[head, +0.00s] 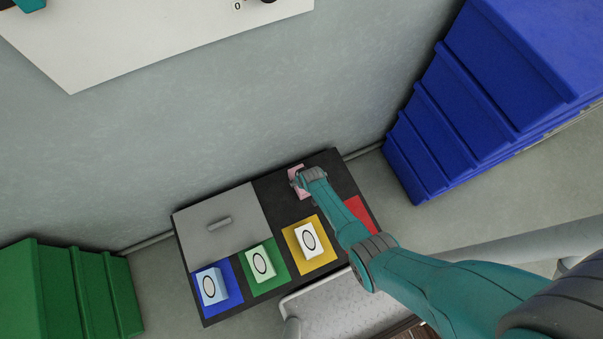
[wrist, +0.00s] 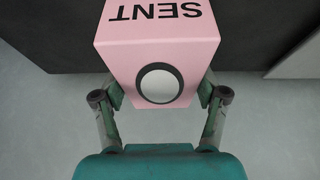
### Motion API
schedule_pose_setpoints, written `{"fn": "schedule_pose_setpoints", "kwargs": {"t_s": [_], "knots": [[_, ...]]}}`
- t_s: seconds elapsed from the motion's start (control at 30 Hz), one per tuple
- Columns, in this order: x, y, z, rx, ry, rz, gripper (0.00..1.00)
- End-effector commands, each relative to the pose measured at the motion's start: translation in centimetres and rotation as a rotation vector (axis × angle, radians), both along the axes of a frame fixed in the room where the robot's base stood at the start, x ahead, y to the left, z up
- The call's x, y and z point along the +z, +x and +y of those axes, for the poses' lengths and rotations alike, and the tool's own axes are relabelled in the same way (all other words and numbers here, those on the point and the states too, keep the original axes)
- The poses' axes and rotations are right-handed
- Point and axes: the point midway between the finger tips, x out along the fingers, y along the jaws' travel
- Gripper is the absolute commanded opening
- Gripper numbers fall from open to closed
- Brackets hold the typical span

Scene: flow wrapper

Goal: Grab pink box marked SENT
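The pink box (wrist: 160,45) fills the upper middle of the wrist view, with SENT in black letters upside down on one face and a round white button with a dark ring on the face toward me. My gripper (wrist: 160,95) has one finger against each side of the box, and the finger pads are partly hidden by it. In the head view the pink box (head: 295,178) shows at the back of the black table, mostly covered by my gripper (head: 298,181). I cannot tell whether it rests on the table or is just above it.
The black table (head: 275,208) carries blue, green, yellow and red squares, with boxes (head: 309,240) on the first three. A grey panel with a handle (head: 219,222) lies at left. Blue crates (head: 480,90) stand right, green ones (head: 70,285) left.

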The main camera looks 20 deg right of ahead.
Motion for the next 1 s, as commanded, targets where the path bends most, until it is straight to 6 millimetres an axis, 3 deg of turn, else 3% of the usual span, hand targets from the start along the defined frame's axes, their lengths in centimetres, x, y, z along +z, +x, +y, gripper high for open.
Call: {"fn": "schedule_pose_setpoints", "kwargs": {"t_s": [0.1, 0.57, 0.77, 1.0], "knots": [[0.0, 0.0, 0.0, 0.000, 0.000, 0.001, 0.34], [0.6, 0.0, 0.0, 0.000, 0.000, 0.000, 0.34], [2.4, 0.0, 0.0, 0.000, 0.000, -0.002, 0.34], [5.9, -0.1, 0.0, 0.000, 0.000, -0.002, 0.34]]}}
